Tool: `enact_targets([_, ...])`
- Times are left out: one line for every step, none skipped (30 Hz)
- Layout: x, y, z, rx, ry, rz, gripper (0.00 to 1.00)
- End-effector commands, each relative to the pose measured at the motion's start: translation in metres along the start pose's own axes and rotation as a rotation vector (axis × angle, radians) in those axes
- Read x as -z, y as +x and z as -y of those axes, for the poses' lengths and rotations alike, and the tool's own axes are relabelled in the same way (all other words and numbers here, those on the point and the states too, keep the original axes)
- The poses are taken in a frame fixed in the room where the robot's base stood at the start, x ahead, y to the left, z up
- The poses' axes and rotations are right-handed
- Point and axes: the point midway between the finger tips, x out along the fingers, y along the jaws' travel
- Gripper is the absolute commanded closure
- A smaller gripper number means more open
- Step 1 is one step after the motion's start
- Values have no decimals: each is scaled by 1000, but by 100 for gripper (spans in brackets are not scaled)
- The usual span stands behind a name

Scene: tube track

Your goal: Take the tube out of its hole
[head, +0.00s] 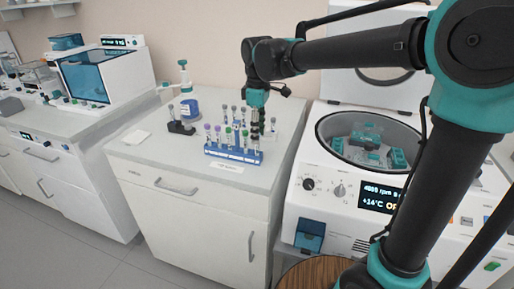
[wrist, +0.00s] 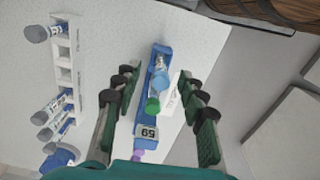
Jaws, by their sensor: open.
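A blue tube rack (head: 234,156) stands on the white counter with several capped tubes in it, purple and green caps among them. My gripper (head: 257,132) points down over the rack's right end. In the wrist view my open fingers (wrist: 158,105) stand on either side of the rack (wrist: 165,52). A purple cap (wrist: 138,155) is partly hidden at the bottom edge. No tube is visibly gripped. I cannot tell which tube is meant.
A white rack (wrist: 63,70) with grey-capped tubes stands beside the blue one. An open centrifuge (head: 368,142) is at the right. A dark holder (head: 181,127) and a blue-labelled jar (head: 188,108) stand behind left. The counter's front left is mostly clear.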

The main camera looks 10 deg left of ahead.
Motion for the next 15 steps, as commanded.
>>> enact_targets([0,2,0,0,0,0,58])
enact_targets([0,4,0,0,0,0,58])
enact_targets([1,8,0,0,0,0,58])
enact_targets([1,12,0,0,0,0,58])
enact_targets([2,16,1,0,0,0,58])
enact_targets([2,22,1,0,0,0,58])
enact_targets([3,26,2,0,0,0,58])
enact_targets([3,31,2,0,0,0,58])
enact_targets([4,37,2,0,0,0,58])
enact_targets([4,40,2,0,0,0,58])
enact_targets([3,44,2,0,0,0,58])
enact_targets([3,47,2,0,0,0,58])
enact_targets([3,50,2,0,0,0,58])
enact_targets([3,51,2,0,0,0,58])
enact_targets([3,53,2,0,0,0,58])
